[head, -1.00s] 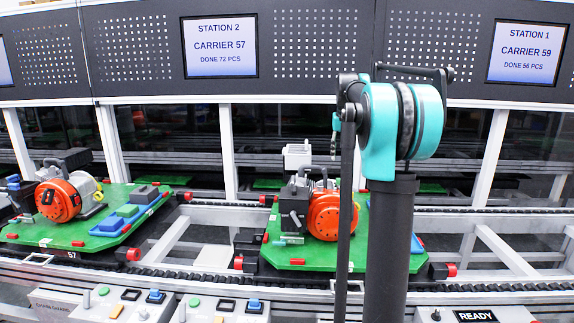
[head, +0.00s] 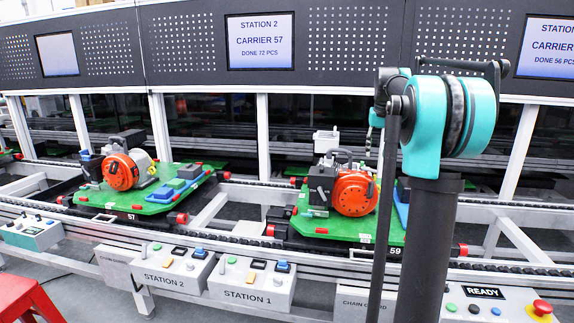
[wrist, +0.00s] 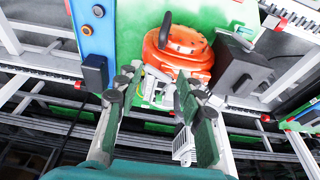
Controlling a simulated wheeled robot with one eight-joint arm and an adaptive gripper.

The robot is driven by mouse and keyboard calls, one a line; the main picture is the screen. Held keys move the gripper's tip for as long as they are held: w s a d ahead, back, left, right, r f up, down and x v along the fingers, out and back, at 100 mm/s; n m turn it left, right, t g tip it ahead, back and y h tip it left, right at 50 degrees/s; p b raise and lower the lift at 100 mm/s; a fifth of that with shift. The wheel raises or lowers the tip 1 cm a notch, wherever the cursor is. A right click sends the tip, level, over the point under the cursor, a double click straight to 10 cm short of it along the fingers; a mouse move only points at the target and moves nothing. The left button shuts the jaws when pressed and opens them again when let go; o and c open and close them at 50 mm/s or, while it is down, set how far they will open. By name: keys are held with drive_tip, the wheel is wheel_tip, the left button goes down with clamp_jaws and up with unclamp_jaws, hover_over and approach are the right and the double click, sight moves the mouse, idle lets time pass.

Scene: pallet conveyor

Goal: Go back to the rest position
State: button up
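My gripper (wrist: 158,110) shows in the wrist view with its two fingers apart and nothing between the pads. Beyond the fingertips is an orange engine-like unit (wrist: 185,50) on a green pallet; I see no contact with it. In the head view my arm's teal joint stands at the right, and the gripper itself is not seen there. Carrier 59 (head: 320,227), a green pallet, carries an orange unit (head: 355,194) and is partly hidden behind my arm. Carrier 57 (head: 105,203) carries another orange unit (head: 120,172) and blue blocks (head: 173,191).
The conveyor rail (head: 235,238) runs across the front. Button boxes for Station 2 (head: 170,279) and Station 1 (head: 250,296) stand before it. A READY panel (head: 484,292) with a red button is at right, a red stool (head: 28,300) at lower left.

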drive_tip(key=s+a+f, duration=0.4)
drive_tip(key=s+f, duration=0.7)
drive_tip(key=s, duration=0.1)
drive_tip(key=s+a+f+n, duration=0.1)
drive_tip(key=s+a+f, duration=0.4)
drive_tip(key=s+f, duration=0.5)
drive_tip(key=s+a+f+n+t, duration=0.1)
drive_tip(key=s+a+f, duration=0.3)
drive_tip(key=s+f, duration=0.7)
drive_tip(key=s, duration=0.4)
drive_tip(key=shift+s+a+f+y, duration=0.2)
drive_tip(key=shift+s+f+y, duration=0.1)
drive_tip(key=shift+s, duration=0.1)
drive_tip(key=shift+o, duration=0.4)
